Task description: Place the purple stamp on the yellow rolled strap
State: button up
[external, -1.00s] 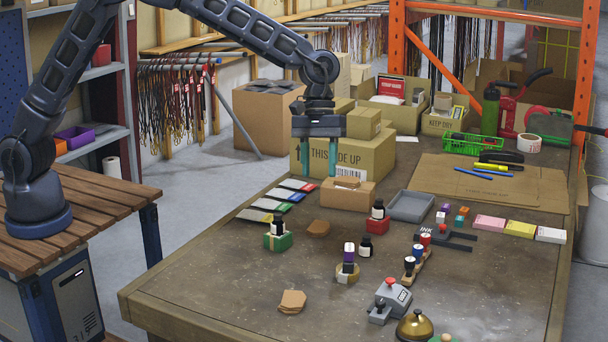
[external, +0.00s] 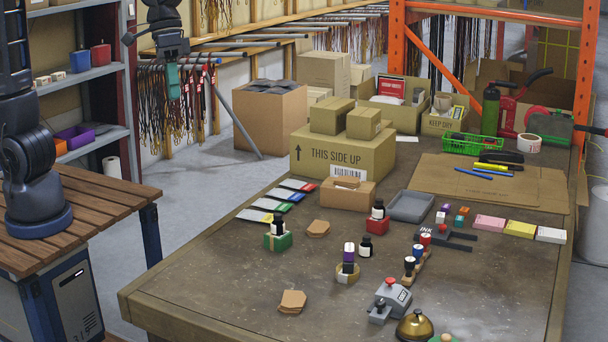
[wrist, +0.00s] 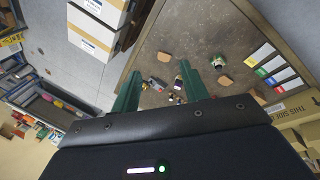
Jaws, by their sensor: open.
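The purple stamp (external: 349,252), with a purple and white upper part, stands upright near the middle of the worktable. Below it is a black block (external: 348,268), and a tan-yellow ring, the yellow rolled strap (external: 345,279), is at the bottom. The stamp appears to rest on top of the strap; the exact contact is too small to see. My gripper (external: 173,84) is high at the left, away from the table, with nothing in it. In the wrist view its green fingers (wrist: 160,82) are apart, and the stamp shows small beyond them.
A black bottle (external: 366,247) stands just right of the stamp. Cardboard boxes (external: 343,158) stand at the back. The table's front left is clear.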

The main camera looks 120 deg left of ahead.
jog(key=s+d+f+m+t+y, duration=0.1)
jog(key=s+d+m, duration=0.2)
jog(key=s, duration=0.9)
jog(key=s+d+f+m+y, duration=0.1)
jog(key=s+m, duration=0.5)
jog(key=s, duration=0.7)
jog(key=shift+d+f+t, duration=0.4)
jog(key=shift+d+f, duration=0.05)
jog(key=shift+d, duration=0.6)
jog(key=shift+s, duration=0.1)
